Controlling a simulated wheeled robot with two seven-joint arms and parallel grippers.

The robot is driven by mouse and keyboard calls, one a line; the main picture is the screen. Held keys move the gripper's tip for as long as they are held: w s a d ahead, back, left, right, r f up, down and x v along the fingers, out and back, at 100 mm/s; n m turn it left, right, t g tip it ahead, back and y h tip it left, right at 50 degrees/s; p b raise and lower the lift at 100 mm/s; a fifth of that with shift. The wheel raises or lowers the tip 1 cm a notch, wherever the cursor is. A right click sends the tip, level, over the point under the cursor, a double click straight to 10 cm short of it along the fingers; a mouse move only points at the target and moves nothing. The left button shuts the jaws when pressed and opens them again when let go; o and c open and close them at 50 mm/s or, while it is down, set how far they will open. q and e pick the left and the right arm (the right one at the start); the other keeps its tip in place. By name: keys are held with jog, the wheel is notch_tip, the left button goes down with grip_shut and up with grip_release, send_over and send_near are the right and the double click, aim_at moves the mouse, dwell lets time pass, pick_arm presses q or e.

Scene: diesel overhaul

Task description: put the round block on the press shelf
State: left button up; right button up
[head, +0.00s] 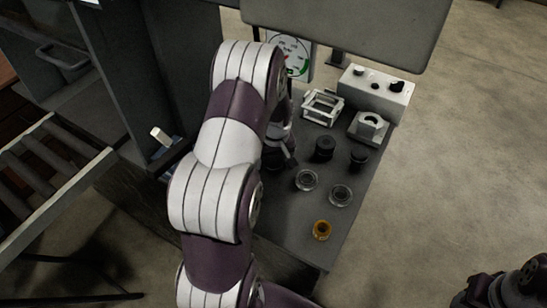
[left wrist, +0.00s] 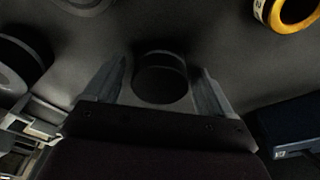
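A dark round block (left wrist: 160,82) sits between the two fingers of my left gripper (left wrist: 164,70) in the left wrist view. The fingers are spread, with a gap showing on each side of the block. In the head view my left gripper (head: 284,157) is low over the left part of the grey bench top, partly behind my own white and purple arm. I cannot make out the block there. A dark upright frame (head: 150,60) left of my arm may be the press; its shelf is not clearly seen. My right gripper is not seen; only part of my right arm shows at lower right.
On the bench (head: 300,258) stand two dark round parts (head: 324,148), two clear-rimmed rings, a yellow ring (head: 322,230), a white frame (head: 322,107), a light bracket (head: 368,127) and a control box (head: 377,90). A roller rack (head: 50,175) is at left.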

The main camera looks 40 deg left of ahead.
aim_at(276, 161)
pick_arm(q)
jog(key=shift+r, duration=0.35)
jog(key=r, duration=0.2)
jog(key=d+r, duration=0.1)
jog(key=r, duration=0.1)
jog(key=s+r, duration=0.1)
jog(key=r, duration=0.2)
jog(key=shift+d, duration=0.3)
jog(key=s+d+r+m+h, duration=0.1)
jog(key=s+d+r+m, duration=0.1)
jog(key=s+d+m, duration=0.8)
jog(key=s+d, duration=0.2)
jog(key=d, duration=0.4)
jog(key=shift+s+d+r, duration=0.15)
jog(key=shift+d+r, duration=0.05)
jog(key=shift+r, duration=0.1)
